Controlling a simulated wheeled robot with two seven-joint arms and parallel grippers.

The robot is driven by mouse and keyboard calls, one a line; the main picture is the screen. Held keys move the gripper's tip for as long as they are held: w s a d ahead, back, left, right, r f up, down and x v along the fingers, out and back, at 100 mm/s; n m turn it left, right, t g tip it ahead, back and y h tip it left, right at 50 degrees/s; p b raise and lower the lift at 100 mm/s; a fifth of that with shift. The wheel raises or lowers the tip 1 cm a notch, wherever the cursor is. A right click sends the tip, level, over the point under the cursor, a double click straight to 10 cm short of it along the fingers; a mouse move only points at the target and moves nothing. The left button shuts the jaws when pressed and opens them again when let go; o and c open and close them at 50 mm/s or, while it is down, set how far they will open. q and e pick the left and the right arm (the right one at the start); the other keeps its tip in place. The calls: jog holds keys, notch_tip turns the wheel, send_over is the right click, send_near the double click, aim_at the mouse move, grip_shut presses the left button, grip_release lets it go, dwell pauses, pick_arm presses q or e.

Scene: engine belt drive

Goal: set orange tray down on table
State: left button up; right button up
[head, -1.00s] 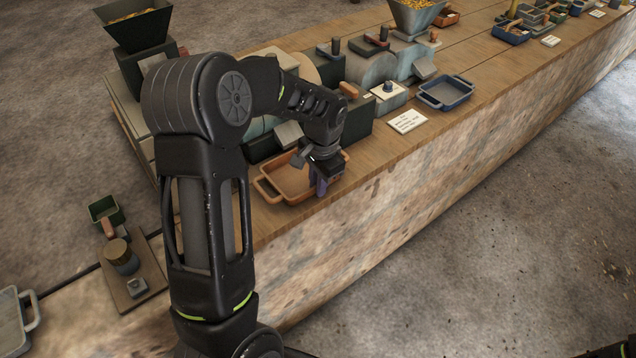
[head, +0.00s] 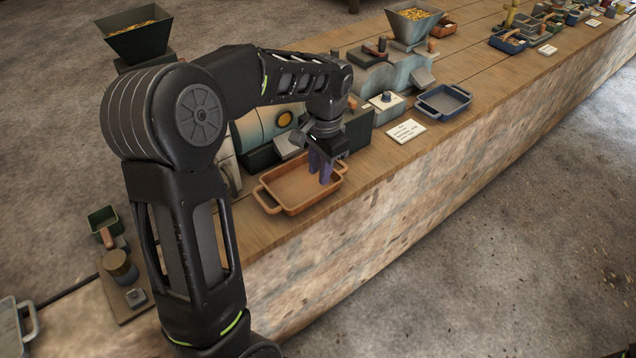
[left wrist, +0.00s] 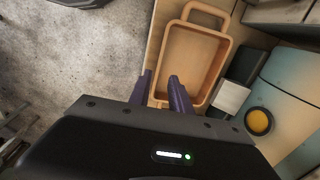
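The orange tray (head: 290,198) rests flat on the wooden table near its front edge, in front of a grey-blue machine. It looks empty, and it also shows in the left wrist view (left wrist: 222,66). My left gripper (head: 321,168) is over the tray's right part in the head view. My right gripper is not in view.
A white card (head: 406,131) and a blue tray (head: 444,101) lie to the right on the table (head: 385,163). A machine with a yellow round part (head: 285,118) stands close behind the orange tray. A green scoop (head: 104,222) and a round container (head: 120,266) are at lower left.

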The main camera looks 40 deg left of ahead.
pick_arm(q)
notch_tip(320, 180, up, 3)
jog(key=shift+s+d+f, duration=0.1)
jog(key=shift+d, duration=0.05)
dwell(0.8)
jog(key=s+d+f+n+h, duration=0.1)
jog(key=s+d+f+h, duration=0.1)
jog(key=d+f, duration=0.85)
jog(key=s+d+f+h, duration=0.25)
jog(key=d+f, duration=0.55)
jog(key=f, duration=0.6)
jog(key=s+d+f+n, duration=0.2)
jog(key=s+d+f, duration=0.2)
jog(key=s, duration=0.4)
jog(key=s+d+f+n, duration=0.2)
jog(key=s+d+f, duration=0.3)
jog(key=s, duration=0.3)
jog(key=shift+d+f+h, duration=0.25)
jog(key=shift+d+h, duration=0.2)
jog(key=shift+d, duration=0.05)
